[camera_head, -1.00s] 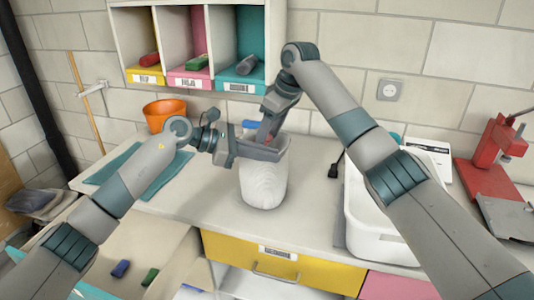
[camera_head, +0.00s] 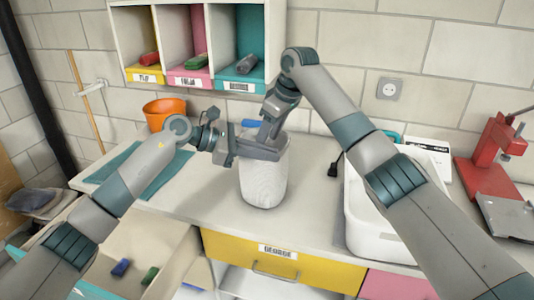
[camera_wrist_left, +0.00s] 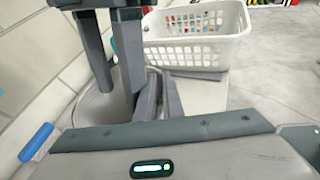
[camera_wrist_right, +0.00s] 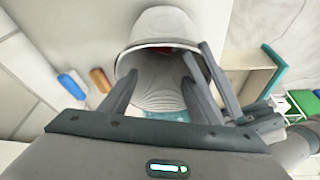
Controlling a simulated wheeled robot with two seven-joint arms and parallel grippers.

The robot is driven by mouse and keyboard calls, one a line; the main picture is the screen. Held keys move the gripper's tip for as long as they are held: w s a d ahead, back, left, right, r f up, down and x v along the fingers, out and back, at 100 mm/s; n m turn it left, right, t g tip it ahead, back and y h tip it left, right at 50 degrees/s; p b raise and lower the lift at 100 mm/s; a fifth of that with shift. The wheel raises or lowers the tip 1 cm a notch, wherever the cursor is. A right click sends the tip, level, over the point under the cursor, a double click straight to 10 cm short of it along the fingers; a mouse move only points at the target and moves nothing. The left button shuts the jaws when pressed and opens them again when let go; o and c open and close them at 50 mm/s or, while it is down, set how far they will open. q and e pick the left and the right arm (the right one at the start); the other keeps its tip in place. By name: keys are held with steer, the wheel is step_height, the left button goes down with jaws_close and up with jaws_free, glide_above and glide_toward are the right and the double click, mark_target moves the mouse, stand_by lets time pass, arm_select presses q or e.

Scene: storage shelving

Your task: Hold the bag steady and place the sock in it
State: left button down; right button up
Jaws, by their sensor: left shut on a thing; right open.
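The white bag (camera_head: 264,182) stands upright and open-topped on the counter. My left gripper (camera_head: 258,150) is shut on the bag's rim; its fingers also show in the left wrist view (camera_wrist_left: 160,98). My right gripper (camera_head: 268,130) points down at the bag's mouth, open; in the right wrist view its fingers (camera_wrist_right: 158,82) are apart with nothing between them. A small red patch, seemingly the sock (camera_wrist_right: 162,49), shows inside the bag in the right wrist view. Most of it is hidden, and the head view does not show it.
A white basket (camera_head: 372,215) stands right of the bag. An orange bucket (camera_head: 163,112) and teal cloth (camera_head: 145,168) are to the left. Cubbies (camera_head: 200,45) with red, green and grey items hang above. A red tool (camera_head: 490,160) is far right.

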arm_select(q)
steer(key=shift+w+a+r, duration=0.25)
steer(key=shift+w+a, duration=0.15)
steer(key=shift+w, duration=0.2)
arm_select(e)
steer(key=shift+s+d+f, duration=0.1)
steer(key=shift+s+d, duration=0.05)
steer(key=shift+s, duration=0.2)
steer(key=shift+c, duration=0.3)
steer(key=shift+o, duration=0.6)
steer(key=v, duration=1)
steer(key=shift+w+r, duration=0.2)
steer(key=shift+r, duration=0.15)
arm_select(q)
steer(key=shift+s+d+f, duration=0.25)
steer(key=shift+s+d, duration=0.05)
steer(key=shift+d, duration=0.05)
arm_select(e)
steer(key=shift+s+d+r, duration=0.1)
steer(key=shift+d+r, duration=0.1)
steer(key=shift+r, duration=0.5)
arm_select(q)
steer(key=c, duration=1.8)
jaws_free()
steer(key=shift+a, duration=0.1)
steer(key=v, duration=1.1)
steer(key=shift+a+r, duration=0.15)
steer(key=shift+a, duration=0.2)
steer(key=shift+s, duration=0.1)
